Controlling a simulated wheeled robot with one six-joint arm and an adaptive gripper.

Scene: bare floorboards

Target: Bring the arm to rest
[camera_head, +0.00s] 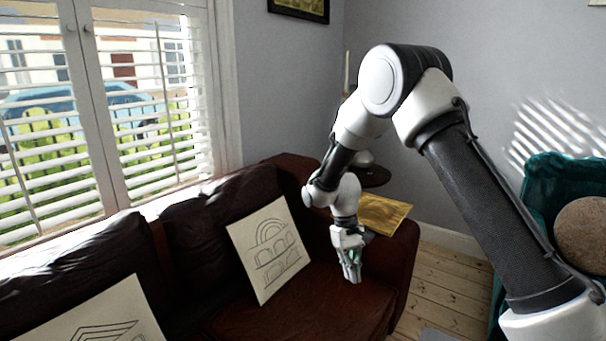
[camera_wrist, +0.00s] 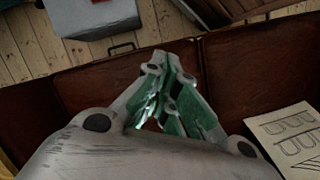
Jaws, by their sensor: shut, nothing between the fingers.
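My gripper (camera_head: 351,273) hangs at the end of my bent arm, pointing down in front of the brown leather sofa (camera_head: 300,310). In the wrist view my gripper (camera_wrist: 168,118) has its green-lined fingers together, with nothing between them. The sofa's brown leather (camera_wrist: 90,95) fills the middle of that view behind the fingers. I cannot tell how high the fingertips are above the seat.
A cream cushion with an arch drawing (camera_head: 269,248) leans on the sofa, left of my gripper. Another patterned cushion (camera_head: 95,318) lies at lower left. A yellow item (camera_head: 383,214) lies by the armrest. A teal chair (camera_head: 540,185) stands right. Floorboards (camera_head: 445,285) show between.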

